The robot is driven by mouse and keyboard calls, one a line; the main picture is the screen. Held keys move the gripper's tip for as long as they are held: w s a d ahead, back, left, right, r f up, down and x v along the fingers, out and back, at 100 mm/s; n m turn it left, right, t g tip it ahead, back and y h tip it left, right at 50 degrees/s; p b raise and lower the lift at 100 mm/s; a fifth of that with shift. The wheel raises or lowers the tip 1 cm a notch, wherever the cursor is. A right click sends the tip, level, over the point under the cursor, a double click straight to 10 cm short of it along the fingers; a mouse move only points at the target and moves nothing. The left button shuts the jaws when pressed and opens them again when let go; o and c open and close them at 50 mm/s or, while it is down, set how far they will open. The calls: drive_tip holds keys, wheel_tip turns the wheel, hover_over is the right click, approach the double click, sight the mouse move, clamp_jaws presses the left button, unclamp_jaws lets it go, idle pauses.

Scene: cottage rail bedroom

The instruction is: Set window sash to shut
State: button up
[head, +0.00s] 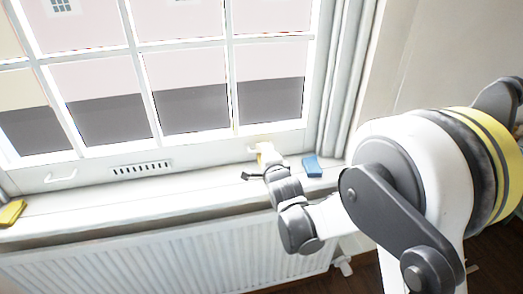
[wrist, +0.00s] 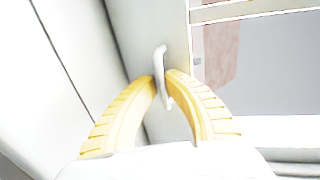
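The white window sash (head: 200,152) has a grid of panes and fills the left of the head view. Its bottom rail is close above the sill; I cannot tell whether a gap remains. A small sash handle (head: 61,180) is at the left, and another is at the right, by my gripper (head: 263,153). In the wrist view, the white right handle (wrist: 160,62) passes between the yellow fingertips of my gripper (wrist: 161,82). The fingers are close together and appear to pinch it. The fingertips are partly hidden in the head view.
A blue object (head: 312,166) lies on the sill (head: 130,204) just right of my gripper. A yellow object (head: 11,213) lies at its left end. A white radiator (head: 160,268) stands below.

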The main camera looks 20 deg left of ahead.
drive_tip(key=o, duration=0.3)
drive_tip(key=shift+f, duration=0.2)
drive_tip(key=shift+r, duration=0.1)
drive_tip(key=shift+s, duration=0.1)
drive_tip(key=v, duration=1.2)
